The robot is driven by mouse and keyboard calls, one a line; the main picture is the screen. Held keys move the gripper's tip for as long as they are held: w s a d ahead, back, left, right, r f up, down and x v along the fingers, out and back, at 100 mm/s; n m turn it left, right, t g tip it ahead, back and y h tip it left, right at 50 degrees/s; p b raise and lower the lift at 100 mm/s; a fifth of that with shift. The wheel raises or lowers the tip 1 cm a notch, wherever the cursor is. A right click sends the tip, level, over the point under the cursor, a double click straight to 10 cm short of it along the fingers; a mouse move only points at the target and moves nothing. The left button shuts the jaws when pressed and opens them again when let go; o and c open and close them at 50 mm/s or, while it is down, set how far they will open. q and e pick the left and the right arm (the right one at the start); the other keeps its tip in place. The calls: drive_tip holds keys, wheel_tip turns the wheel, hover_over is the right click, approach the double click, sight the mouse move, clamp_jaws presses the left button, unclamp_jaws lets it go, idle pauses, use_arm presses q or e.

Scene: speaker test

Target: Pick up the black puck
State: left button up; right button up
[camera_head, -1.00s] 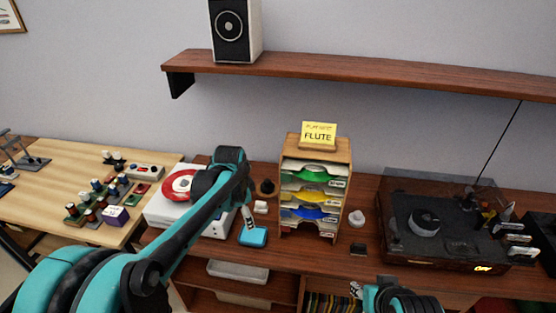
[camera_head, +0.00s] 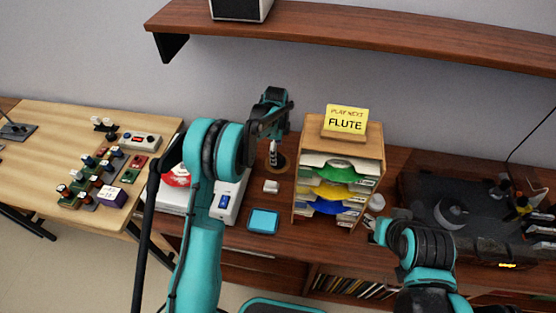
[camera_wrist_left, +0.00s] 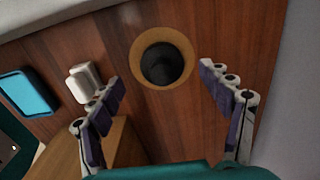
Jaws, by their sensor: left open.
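A round black puck (camera_wrist_left: 162,63) sits in a tan round wooden holder (camera_wrist_left: 185,45) on the brown wooden cabinet top. In the head view the holder (camera_head: 284,166) shows just left of the wooden rack, with my left gripper (camera_head: 274,152) above it. The puck is largely hidden there by the gripper. In the left wrist view the left gripper (camera_wrist_left: 161,79) is open and empty, its fingers apart on either side of the puck. My right gripper (camera_head: 374,230) is at the front right, by the rack; its fingers are hard to make out.
A wooden rack (camera_head: 376,143) with colored discs stands right of the holder. A small white block (camera_head: 271,187) and a blue pad (camera_head: 263,221) lie in front. A white box (camera_head: 229,202) is at left. A turntable (camera_head: 425,190) is at right; a shelf (camera_head: 350,27) hangs above.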

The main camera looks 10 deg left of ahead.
use_arm(q)
wheel_tip(320, 180, down, 4)
drive_tip(key=shift+w+d+f+b, duration=0.1)
drive_tip(key=shift+w+f+b, duration=0.05)
drive_tip(key=shift+b, duration=0.45)
drive_tip(key=c, duration=1.4)
drive_tip(key=shift+r, duration=0.2)
wheel_tip(320, 180, up, 10)
drive_tip(key=p, duration=0.2)
drive_tip(key=shift+p, duration=0.4)
drive_tip(key=shift+f, duration=0.1)
drive_tip(key=shift+f, duration=0.1)
